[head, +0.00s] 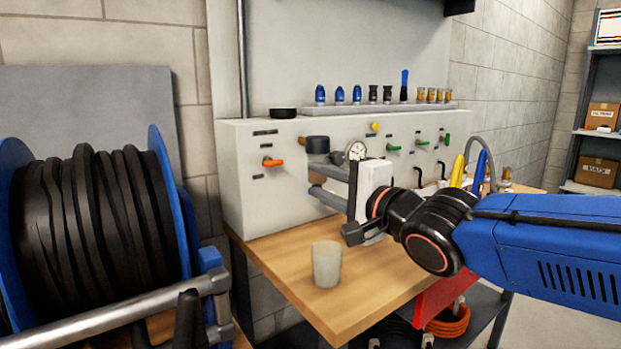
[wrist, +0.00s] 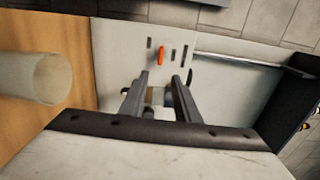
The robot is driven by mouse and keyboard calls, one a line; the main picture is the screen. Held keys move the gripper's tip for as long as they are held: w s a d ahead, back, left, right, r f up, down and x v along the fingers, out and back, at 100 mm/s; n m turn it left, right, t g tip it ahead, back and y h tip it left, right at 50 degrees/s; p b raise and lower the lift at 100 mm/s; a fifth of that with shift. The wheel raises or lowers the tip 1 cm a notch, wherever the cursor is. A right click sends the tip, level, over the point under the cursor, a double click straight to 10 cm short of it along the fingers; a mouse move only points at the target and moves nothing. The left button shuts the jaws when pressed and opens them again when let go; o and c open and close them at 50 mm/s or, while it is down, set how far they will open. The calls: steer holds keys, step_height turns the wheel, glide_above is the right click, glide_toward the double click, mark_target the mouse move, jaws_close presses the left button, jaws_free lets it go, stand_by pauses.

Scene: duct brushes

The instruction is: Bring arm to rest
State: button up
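My gripper (head: 316,179) is in front of the white control panel, above the wooden bench, pointing towards the panel face. In the wrist view my gripper (wrist: 161,83) shows two dark fingers standing apart, with a clear gap between the tips. I see nothing clasped between them. A small brown patch and a dark round shape show low between the fingers, and I cannot tell what they are. A dark cylinder (head: 317,144) shows just above the upper finger in the head view; I cannot tell whether it touches. My blue arm reaches in from the right.
A translucent cup (head: 326,264) stands on the wooden bench (head: 370,300), and in the wrist view the cup (wrist: 50,78) is at left. The panel (head: 240,190) carries an orange lever (head: 272,162). Several brushes stand on the shelf (head: 380,108). A black hose reel (head: 90,220) is at left.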

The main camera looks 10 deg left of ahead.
steer(key=shift+s+d, duration=0.35)
steer(key=shift+d, duration=0.1)
steer(key=w+d+f+n+h, duration=0.1)
steer(key=d+f+h, duration=0.5)
steer(key=d, duration=0.7)
steer(key=d+f+n+h, duration=0.1)
steer(key=d+f+h, duration=0.3)
steer(key=d+f, duration=0.6)
steer(key=s+d+f+n+g+h, duration=0.2)
steer(key=s+d+f+n+g, duration=0.1)
steer(key=s+d+f, duration=0.4)
steer(key=s+d+f+n+g+h, duration=0.1)
steer(key=s+d+f+n+g, duration=0.2)
steer(key=s+d+f, duration=0.4)
steer(key=s+d, duration=0.3)
steer(key=s, duration=0.2)
steer(key=shift+d+f+g+h, duration=0.15)
steer(key=shift+d+g+h, duration=0.15)
steer(key=shift+g+h, duration=0.1)
